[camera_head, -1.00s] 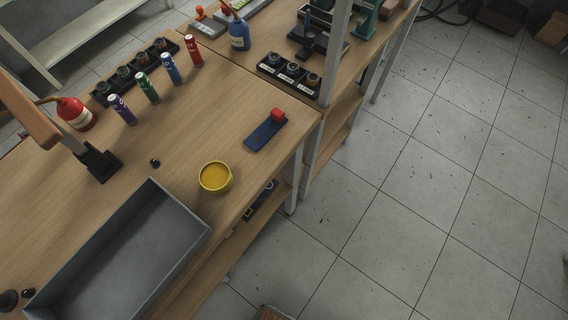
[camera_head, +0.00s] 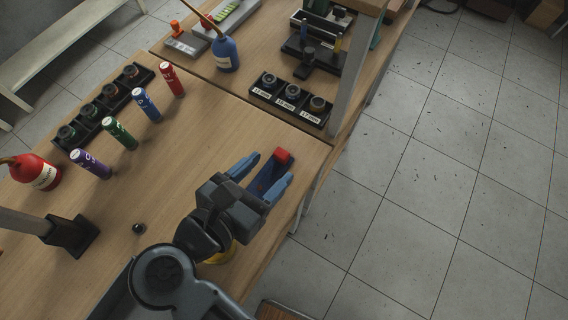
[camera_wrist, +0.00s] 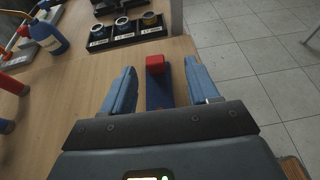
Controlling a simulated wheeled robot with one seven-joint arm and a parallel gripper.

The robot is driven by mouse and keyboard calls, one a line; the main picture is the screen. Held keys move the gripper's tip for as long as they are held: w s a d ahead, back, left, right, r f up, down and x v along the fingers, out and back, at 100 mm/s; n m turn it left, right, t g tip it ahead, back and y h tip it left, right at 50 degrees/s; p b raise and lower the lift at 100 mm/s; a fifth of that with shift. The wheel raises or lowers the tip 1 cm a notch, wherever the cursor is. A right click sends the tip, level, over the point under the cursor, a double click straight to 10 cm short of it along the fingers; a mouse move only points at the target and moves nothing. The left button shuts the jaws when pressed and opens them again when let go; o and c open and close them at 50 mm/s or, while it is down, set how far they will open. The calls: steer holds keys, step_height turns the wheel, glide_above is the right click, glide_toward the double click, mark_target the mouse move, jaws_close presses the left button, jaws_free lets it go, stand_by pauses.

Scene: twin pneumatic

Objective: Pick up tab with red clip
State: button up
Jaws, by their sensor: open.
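The tab is a flat dark blue strip (camera_head: 266,176) with a red clip (camera_head: 282,155) at its far end, lying on the wooden table near its right edge. In the wrist view the blue tab (camera_wrist: 160,92) and its red clip (camera_wrist: 155,64) show between my fingers. My gripper (camera_head: 268,172) is open, its two blue fingers on either side of the tab, with table showing between each finger and the tab. The same gripper (camera_wrist: 160,80) fills the lower wrist view. I cannot tell how high the fingertips are above the table. The tab's near end is hidden by my gripper.
A black tray of labelled round parts (camera_head: 291,97) stands beyond the tab, near a grey post (camera_head: 350,80). Several coloured cylinders (camera_head: 120,134) stand to the left. A yellow round container (camera_head: 222,256) is mostly hidden under my arm. The table between cylinders and tab is clear.

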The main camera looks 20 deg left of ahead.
mark_target(279, 156)
steer(key=shift+s+a+f, duration=0.15)
steer(key=shift+a+f, duration=0.1)
steer(key=shift+a, duration=0.2)
steer(key=shift+w+f, duration=0.15)
steer(key=shift+w, duration=0.15)
steer(key=b+x, duration=0.2)
steer(key=x, duration=0.4)
steer(key=shift+w+f+b, duration=0.3)
steer(key=shift+f+b, duration=0.05)
steer(key=c, duration=1)
